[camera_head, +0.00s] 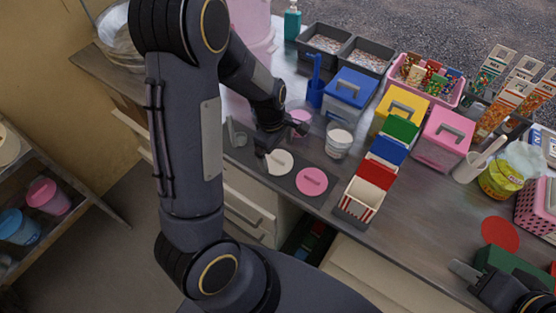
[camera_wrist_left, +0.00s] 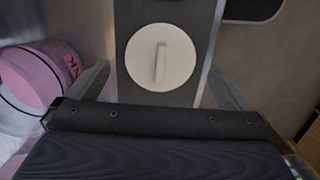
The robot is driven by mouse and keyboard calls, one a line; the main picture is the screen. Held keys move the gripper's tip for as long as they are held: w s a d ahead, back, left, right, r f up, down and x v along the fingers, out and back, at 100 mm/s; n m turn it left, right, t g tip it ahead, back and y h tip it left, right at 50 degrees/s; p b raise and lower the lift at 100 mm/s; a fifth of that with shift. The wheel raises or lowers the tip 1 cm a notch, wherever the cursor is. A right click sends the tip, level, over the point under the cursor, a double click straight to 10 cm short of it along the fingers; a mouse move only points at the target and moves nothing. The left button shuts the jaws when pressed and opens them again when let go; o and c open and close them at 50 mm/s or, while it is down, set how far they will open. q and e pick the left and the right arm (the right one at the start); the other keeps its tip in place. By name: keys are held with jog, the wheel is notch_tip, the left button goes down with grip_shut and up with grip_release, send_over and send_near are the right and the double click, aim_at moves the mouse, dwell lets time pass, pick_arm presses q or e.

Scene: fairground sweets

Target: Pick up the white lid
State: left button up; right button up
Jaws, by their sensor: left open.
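The white lid (camera_head: 279,162) is a round disc lying on a dark grey strip (camera_head: 295,186) near the counter's front edge. In the left wrist view the lid (camera_wrist_left: 179,58) shows a raised bar handle across its middle. My left gripper (camera_head: 280,146) is open and empty above and just behind the lid. In the left wrist view its fingers (camera_wrist_left: 160,84) are spread wide, with the lid ahead between them, not touched. My right gripper (camera_head: 468,272) is at the lower right, partly cut off; its jaws are unclear.
A pink lid (camera_head: 312,181) lies right beside the white one. A pink tub (camera_head: 299,117) and a clear tub with white contents (camera_head: 339,140) stand behind. A row of coloured boxes (camera_head: 374,174) stands to the right. The counter's front edge is close.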

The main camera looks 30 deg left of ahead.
aim_at(278, 157)
pick_arm(q)
jog(key=shift+d+f, duration=0.15)
jog(key=shift+f, duration=1.35)
jog(key=shift+c, duration=0.4)
jog(key=c, duration=0.9)
jog(key=shift+o, duration=0.2)
jog(key=shift+r, duration=0.1)
